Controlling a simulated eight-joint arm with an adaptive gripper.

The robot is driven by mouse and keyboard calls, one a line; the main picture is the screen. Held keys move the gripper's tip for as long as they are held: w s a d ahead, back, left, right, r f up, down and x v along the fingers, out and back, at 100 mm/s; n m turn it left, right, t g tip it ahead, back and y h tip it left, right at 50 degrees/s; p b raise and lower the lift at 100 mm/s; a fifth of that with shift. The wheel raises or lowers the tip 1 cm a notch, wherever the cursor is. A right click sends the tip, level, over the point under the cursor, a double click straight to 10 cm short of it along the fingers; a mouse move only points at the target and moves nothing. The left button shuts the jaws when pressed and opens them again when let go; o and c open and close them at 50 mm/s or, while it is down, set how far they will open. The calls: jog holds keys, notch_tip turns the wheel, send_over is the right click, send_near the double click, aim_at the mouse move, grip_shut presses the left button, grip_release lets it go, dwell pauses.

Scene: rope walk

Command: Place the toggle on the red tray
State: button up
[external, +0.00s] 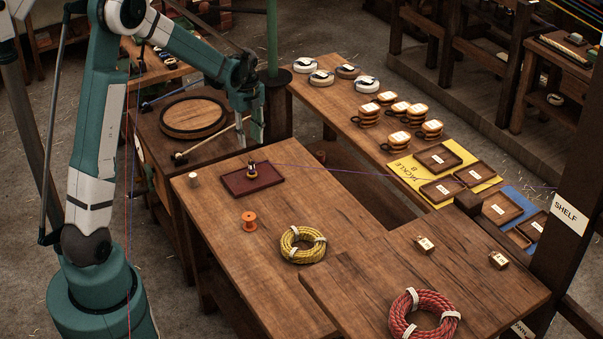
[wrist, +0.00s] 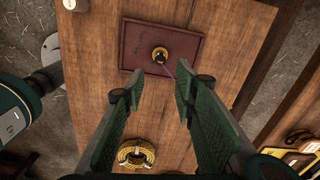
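The red tray (external: 264,184) lies flat on the near wooden bench; it also shows in the wrist view (wrist: 133,50). A small brass-and-dark upright piece, apparently the toggle (external: 252,168), stands on the tray, with a thin purple line running from it to the right. In the wrist view the piece (wrist: 160,55) appears from above, inside the tray rim. My gripper (external: 252,139) is above and behind the tray, apart from the piece. Its fingers (wrist: 158,92) are spread with nothing between them.
An orange spool (external: 249,222), a yellow rope coil (external: 303,244) and a red rope coil (external: 424,315) lie on the bench. A small pale cylinder (external: 193,180) stands left of the tray. A round wooden lid (external: 194,117) and a mallet are behind. Bare wood surrounds the tray.

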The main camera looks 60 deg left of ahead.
dwell(0.4)
jog(key=s+d+r+n+t+y, duration=0.15)
jog(key=s+d+r+n, duration=0.25)
jog(key=d+r, duration=0.55)
jog(key=s+d+r+n+t+h, duration=0.1)
jog(key=s+d+r+n+t, duration=0.2)
jog(key=d+r, duration=0.65)
jog(key=s+d+n+t, duration=0.2)
jog(key=s+d+n, duration=0.7)
jog(key=s+d, duration=0.9)
jog(key=shift+d+r, duration=0.2)
jog(key=shift+d, duration=0.6)
jog(key=shift+t, duration=0.25)
